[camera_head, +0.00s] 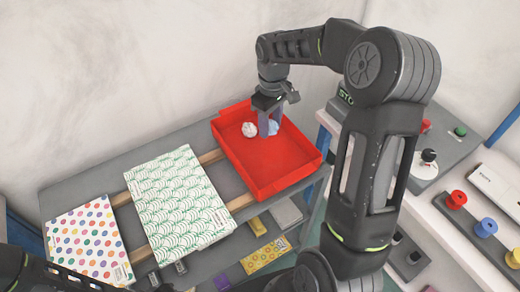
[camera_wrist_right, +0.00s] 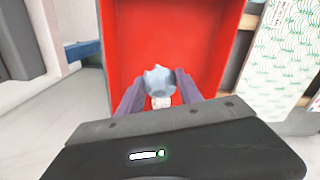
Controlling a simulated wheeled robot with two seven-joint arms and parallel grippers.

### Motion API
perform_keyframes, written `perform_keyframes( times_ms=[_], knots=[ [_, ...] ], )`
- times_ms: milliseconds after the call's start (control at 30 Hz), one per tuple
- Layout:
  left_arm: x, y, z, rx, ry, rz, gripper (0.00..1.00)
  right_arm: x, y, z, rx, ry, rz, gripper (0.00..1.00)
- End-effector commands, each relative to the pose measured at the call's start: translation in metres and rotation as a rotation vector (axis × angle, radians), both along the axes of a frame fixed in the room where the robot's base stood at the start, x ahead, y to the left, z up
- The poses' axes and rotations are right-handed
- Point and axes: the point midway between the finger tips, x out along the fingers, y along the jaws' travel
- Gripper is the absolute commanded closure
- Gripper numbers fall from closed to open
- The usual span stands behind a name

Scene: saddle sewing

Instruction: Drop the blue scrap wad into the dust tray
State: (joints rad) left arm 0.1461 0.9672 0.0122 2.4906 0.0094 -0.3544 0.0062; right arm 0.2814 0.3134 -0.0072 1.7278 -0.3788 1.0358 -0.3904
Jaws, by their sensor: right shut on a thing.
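The blue scrap wad (camera_head: 274,127) is a small pale-blue crumpled ball. My right gripper (camera_head: 269,128) is shut on it, over the back part of the red dust tray (camera_head: 262,180). In the right wrist view the blue wad (camera_wrist_right: 159,79) sits between the two fingers, with the red tray (camera_wrist_right: 170,30) behind it. I cannot tell its exact height above the tray floor. A white wad (camera_head: 249,129) lies in the tray, left of the gripper; part of it shows below the blue wad in the wrist view. My left gripper is not in view; only part of its arm shows at lower left.
Left of the tray, a green-patterned sheet (camera_head: 178,200) and a dotted sheet (camera_head: 88,242) lie on wooden strips over a grey shelf unit (camera_head: 120,165). The front of the tray is clear.

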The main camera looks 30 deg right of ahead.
Motion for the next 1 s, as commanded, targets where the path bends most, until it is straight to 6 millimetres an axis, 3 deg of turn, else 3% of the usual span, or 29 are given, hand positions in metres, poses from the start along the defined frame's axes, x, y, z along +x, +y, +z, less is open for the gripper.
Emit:
perform_keyframes(
  times_ms=[100, 300, 667, 700, 1000],
  knots=[
    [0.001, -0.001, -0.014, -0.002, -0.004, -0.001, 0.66, 0.0, 0.0, -0.02, 0.001, 0.001, 0.0, 0.95],
    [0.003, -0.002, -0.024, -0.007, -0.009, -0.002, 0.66, 0.0, 0.0, -0.036, 0.001, 0.001, 0.0, 0.95],
    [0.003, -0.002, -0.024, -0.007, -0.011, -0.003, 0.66, 0.0, 0.0, -0.038, 0.0, 0.0, 0.0, 0.95],
    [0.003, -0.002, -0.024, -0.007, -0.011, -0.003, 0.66, 0.0, 0.0, -0.038, 0.0, 0.0, 0.0, 0.56],
    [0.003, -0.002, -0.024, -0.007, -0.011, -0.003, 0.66, 0.0, 0.0, -0.038, 0.0, 0.0, 0.0, 0.33]
  ],
)
